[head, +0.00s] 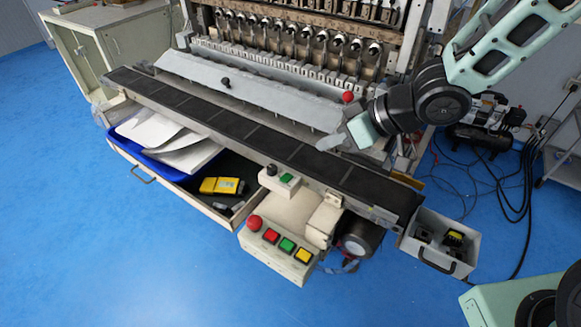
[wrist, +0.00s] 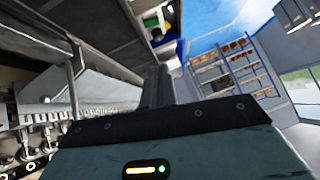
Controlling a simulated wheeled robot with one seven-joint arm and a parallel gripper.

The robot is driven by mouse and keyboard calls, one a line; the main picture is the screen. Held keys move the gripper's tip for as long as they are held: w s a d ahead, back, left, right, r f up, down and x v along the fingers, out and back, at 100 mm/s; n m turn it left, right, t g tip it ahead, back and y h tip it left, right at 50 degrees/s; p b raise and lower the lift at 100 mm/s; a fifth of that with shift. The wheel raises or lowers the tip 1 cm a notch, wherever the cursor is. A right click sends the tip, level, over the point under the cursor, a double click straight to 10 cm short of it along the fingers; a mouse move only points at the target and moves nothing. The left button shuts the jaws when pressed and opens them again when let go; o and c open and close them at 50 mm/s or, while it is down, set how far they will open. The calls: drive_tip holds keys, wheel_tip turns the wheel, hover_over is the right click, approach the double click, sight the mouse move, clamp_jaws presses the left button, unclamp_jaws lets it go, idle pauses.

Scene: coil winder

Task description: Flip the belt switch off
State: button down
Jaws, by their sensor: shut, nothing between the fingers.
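A small light switch box (head: 283,185) with a black knob (head: 272,170) and a green part (head: 287,178) is fixed at the near side of the dark conveyor belt (head: 225,120). No label is readable, so I cannot tell for sure that this is the belt switch, nor its position. My gripper (head: 326,145) is shut and empty above the belt, up and to the right of the box and apart from it.
A control box (head: 277,252) with a red knob and red, green and yellow buttons sits below. An open drawer (head: 180,182) holds a blue tray and yellow tool. A grey bin (head: 440,240) hangs at the belt's right end. The winder (head: 300,45) stands behind. Blue floor at left is clear.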

drive_tip(key=shift+f, duration=0.1)
drive_tip(key=b, duration=0.3)
hover_over(287, 178)
drive_tip(key=d, duration=0.2)
wheel_tip(287, 178, down, 7)
drive_tip(key=shift+s+a+r, duration=0.1)
drive_tip(key=shift+s, duration=0.05)
wheel_tip(287, 178, down, 2)
drive_tip(key=shift+s+a+f, duration=0.15)
drive_tip(key=shift+f, duration=0.05)
drive_tip(key=shift+s+a+f, duration=0.1)
drive_tip(key=shift+f, duration=0.65)
